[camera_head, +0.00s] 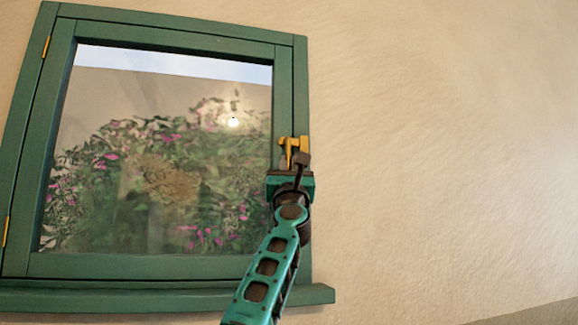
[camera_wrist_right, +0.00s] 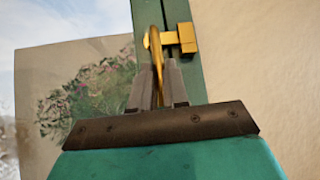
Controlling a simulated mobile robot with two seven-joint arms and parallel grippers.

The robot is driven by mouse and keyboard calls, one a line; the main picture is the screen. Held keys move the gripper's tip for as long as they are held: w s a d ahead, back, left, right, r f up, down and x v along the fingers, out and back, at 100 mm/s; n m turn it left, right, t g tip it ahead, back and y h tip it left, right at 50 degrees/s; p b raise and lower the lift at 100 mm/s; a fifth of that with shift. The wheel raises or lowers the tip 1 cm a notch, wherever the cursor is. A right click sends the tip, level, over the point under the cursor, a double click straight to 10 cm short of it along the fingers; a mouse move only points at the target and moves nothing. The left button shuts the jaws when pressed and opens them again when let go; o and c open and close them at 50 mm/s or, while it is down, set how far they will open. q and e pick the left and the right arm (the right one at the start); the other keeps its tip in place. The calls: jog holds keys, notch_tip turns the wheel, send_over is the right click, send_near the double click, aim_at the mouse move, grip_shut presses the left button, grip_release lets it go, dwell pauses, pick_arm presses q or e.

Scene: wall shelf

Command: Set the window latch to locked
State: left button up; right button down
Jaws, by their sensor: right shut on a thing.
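The green-framed window (camera_head: 170,264) hangs on the wall at the left of the head view, its sash flush in the frame as far as I can see. A brass latch (camera_head: 296,142) sits on the right side of the frame. My right gripper (camera_head: 293,160) reaches up to it from below. In the right wrist view the gripper (camera_wrist_right: 164,82) is shut on the latch's brass handle (camera_wrist_right: 155,48), which stands roughly upright between the fingers. A brass block (camera_wrist_right: 187,37) lies just right of the handle. The fingers hide the handle's lower end. My left gripper is out of view.
A green sill (camera_head: 150,297) juts out below the window. Brass hinges (camera_head: 46,46) show on the window's left side. The plain beige wall (camera_head: 440,150) to the right is clear. Flowering bushes show through the glass.

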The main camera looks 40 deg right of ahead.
jog(key=c, duration=1.1)
grip_release()
jog(key=shift+s+a+f, duration=0.25)
jog(key=shift+a+f, duration=0.05)
jog(key=shift+f, duration=0.1)
jog(key=b+v, duration=0.3)
jog(key=v, duration=0.8)
jog(key=shift+s+a+f, duration=0.2)
jog(key=shift+s+f, duration=0.05)
jog(key=shift+s, duration=0.05)
